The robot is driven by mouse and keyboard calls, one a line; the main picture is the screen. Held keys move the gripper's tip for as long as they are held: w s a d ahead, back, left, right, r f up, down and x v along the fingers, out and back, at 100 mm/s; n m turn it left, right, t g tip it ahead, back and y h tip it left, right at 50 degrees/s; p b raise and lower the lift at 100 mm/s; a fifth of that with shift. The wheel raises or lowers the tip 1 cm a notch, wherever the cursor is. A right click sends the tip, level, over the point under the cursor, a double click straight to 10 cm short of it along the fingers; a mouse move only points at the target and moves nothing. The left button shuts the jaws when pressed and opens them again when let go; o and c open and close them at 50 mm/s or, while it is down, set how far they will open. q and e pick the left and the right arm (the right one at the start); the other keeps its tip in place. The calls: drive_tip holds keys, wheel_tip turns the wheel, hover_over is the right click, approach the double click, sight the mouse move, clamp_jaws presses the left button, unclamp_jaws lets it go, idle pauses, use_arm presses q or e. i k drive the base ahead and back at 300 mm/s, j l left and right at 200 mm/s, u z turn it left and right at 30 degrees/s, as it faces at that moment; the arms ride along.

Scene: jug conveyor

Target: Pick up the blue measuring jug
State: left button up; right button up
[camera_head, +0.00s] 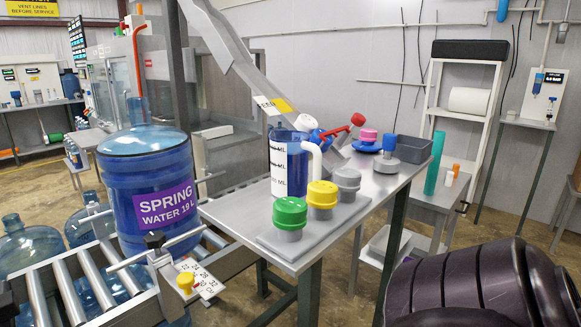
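The blue measuring jug (297,168) stands upright on the grey metal table, near its left edge. It has a white label panel with dark ML markings on its left side and a white handle on its right side. Its lower front is partly hidden behind the green- and yellow-capped pieces. No gripper is near it or touching it. I see neither of my grippers. A dark ribbed form fills the bottom right corner; I cannot tell if it is part of my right arm.
Green (290,212), yellow (322,195) and grey (347,181) caps stand close before the jug on the grey table (358,221). Red, blue and pink items crowd behind it. A sloping chute (228,48) hangs above.

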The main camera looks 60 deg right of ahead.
sight(289, 150)
drive_tip(key=z, duration=1.95)
drive_tip(key=u, duration=1.55)
drive_tip(key=z, duration=1.1)
drive_tip(key=l+u, duration=0.4)
drive_tip(key=l, duration=0.25)
